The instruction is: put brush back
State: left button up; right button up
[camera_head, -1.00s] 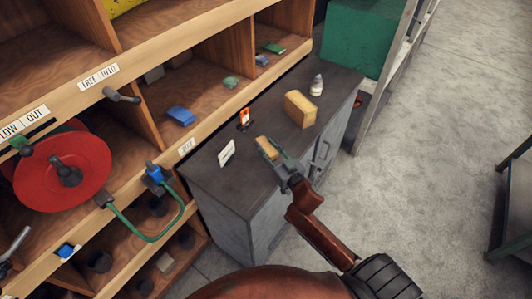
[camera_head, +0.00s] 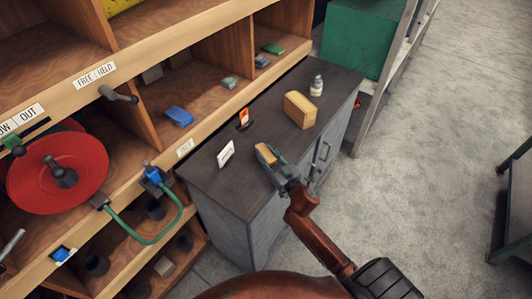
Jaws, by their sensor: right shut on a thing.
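My right gripper (camera_head: 268,160) is over the dark cabinet top, near its front edge. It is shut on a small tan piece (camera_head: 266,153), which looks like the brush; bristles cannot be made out. Whether the piece touches the cabinet top cannot be told. My left gripper is not in view.
The dark cabinet top (camera_head: 222,182) also bears a tan block (camera_head: 300,110), a small bottle (camera_head: 316,86), a white card (camera_head: 226,154) and an orange-and-white item (camera_head: 243,118). Wooden shelving (camera_head: 150,70) with a red disc (camera_head: 57,172) stands left.

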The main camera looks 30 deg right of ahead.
jog(key=o, duration=1.3)
jog(key=shift+f, duration=0.15)
jog(key=s, duration=1.2)
jog(key=shift+r, duration=0.2)
